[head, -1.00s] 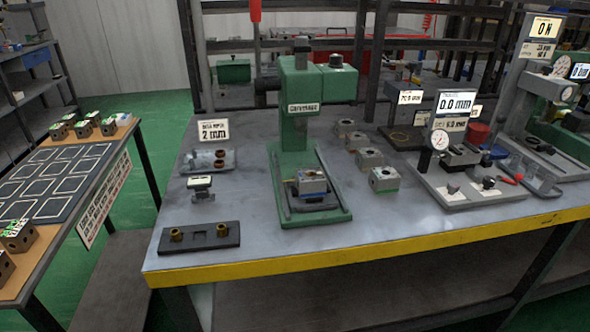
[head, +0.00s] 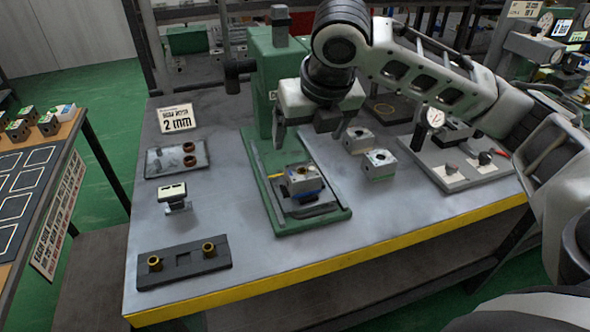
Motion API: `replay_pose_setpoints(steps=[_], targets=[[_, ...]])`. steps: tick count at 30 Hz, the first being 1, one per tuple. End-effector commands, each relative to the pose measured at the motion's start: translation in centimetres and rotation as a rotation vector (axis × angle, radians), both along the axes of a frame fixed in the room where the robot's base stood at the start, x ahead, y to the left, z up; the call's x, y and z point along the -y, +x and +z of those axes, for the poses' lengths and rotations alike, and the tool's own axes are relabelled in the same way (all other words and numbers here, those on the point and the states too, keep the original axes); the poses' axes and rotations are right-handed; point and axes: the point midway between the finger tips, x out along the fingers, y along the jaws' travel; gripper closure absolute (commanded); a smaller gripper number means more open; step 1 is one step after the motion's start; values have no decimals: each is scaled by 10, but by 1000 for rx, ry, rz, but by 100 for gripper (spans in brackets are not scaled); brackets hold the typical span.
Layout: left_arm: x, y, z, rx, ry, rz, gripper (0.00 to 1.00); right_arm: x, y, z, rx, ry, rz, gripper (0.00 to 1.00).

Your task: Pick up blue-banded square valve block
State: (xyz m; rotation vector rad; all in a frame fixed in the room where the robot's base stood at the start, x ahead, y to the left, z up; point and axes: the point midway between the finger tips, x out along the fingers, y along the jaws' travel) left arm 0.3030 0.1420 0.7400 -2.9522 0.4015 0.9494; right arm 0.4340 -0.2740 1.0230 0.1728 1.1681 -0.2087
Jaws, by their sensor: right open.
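A grey square block (head: 303,178) with a blue strip low on its front and a round hole in its top sits on the base of the green press (head: 336,217). My right gripper (head: 309,137) is open and empty, pointing down above and behind this block, with a gap between its fingertips and the block. My right arm comes in from the right and hides much of the press head. Two more grey square blocks stand on the bench to the right, one nearer (head: 379,165) and one farther (head: 357,140). My left gripper is out of view.
The grey bench (head: 350,228) has a yellow front edge. A dial gauge (head: 433,118) stands right. A side table (head: 63,147) holds several blocks.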

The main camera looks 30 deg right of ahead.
Motion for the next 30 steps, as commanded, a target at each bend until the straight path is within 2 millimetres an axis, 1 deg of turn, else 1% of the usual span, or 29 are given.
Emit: replay_pose_setpoints(steps=[2, 4, 9, 15, 18, 23, 26, 30], targets=[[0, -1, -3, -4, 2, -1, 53, 6, -1, 0, -9, -24, 14, 16], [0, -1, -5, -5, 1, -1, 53, 8, 2, -8, -14, -29, 19, 16], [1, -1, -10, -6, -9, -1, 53, 11, 15, -43, -16, -27, 18, 16], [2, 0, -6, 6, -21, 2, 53, 14, 30, -78, -13, -26, 17, 16], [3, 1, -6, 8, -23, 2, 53, 15, 35, -88, -9, -26, 18, 16], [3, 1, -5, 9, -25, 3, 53, 16, 38, -97, -10, -27, 19, 16], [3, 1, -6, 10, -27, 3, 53, 19, 41, -109, -10, -26, 18, 16], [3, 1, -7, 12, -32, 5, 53, 23, 47, -130, -10, -26, 18, 16]])
